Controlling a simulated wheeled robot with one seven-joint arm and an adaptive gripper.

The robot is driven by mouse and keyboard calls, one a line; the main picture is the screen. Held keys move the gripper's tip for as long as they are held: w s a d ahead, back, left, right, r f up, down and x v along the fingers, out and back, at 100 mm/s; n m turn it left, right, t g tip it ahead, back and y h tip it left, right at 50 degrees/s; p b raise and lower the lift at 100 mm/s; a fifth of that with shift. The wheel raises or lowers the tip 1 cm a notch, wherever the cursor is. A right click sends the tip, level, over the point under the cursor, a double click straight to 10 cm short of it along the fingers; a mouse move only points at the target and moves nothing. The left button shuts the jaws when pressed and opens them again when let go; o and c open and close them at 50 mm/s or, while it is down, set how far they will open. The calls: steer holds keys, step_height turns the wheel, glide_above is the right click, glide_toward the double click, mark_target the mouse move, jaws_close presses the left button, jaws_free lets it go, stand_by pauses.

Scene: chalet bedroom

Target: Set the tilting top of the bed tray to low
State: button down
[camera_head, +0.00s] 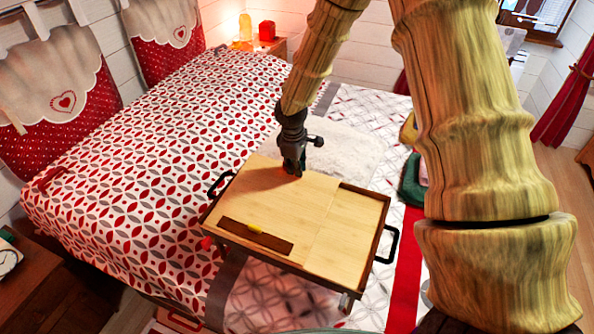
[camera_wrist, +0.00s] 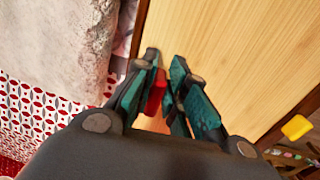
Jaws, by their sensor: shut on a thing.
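The bed tray (camera_head: 376,240) stands on the bed, with a dark rim and black side handles. Its light wooden tilting top (camera_head: 265,190) is the larger left panel, with a dark ledge strip (camera_head: 240,233) near its front edge. Its far edge seems slightly raised, but I cannot tell the exact angle. My gripper (camera_head: 294,172) is at the far edge of this top. In the wrist view, my gripper (camera_wrist: 165,95) is shut on a small red tab (camera_wrist: 156,92) at the edge of the top (camera_wrist: 230,60). The fingers partly hide the tab.
A fixed wooden panel (camera_head: 348,235) fills the tray's right side. A white fluffy throw (camera_head: 340,148) lies behind the tray. Green folded cloth (camera_head: 411,181) lies at the right. The patterned bed (camera_head: 150,165) is clear to the left.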

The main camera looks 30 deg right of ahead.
steer(key=shift+s+a+r+h, duration=0.1)
steer(key=shift+a+r+h, duration=0.05)
steer(key=shift+r, duration=0.5)
steer(key=shift+s+a+r+h, duration=0.1)
steer(key=shift+a+r+h, duration=0.05)
steer(key=shift+r, duration=0.45)
steer(key=r, duration=0.1)
steer(key=s+a+r+p, duration=0.1)
steer(key=r, duration=0.1)
steer(key=a+r+p, duration=0.1)
steer(key=r, duration=0.1)
steer(key=shift+s, duration=0.35)
steer(key=c, duration=1.7)
jaws_free()
steer(key=shift+r, duration=0.1)
steer(key=r, duration=0.3)
steer(key=s+a+r, duration=0.1)
steer(key=r, duration=0.3)
steer(key=a+r, duration=0.1)
steer(key=r, duration=0.3)
steer(key=shift+s+r, duration=0.25)
steer(key=shift+s, duration=0.1)
steer(key=shift+r+p, duration=0.1)
steer(key=shift+p, duration=0.25)
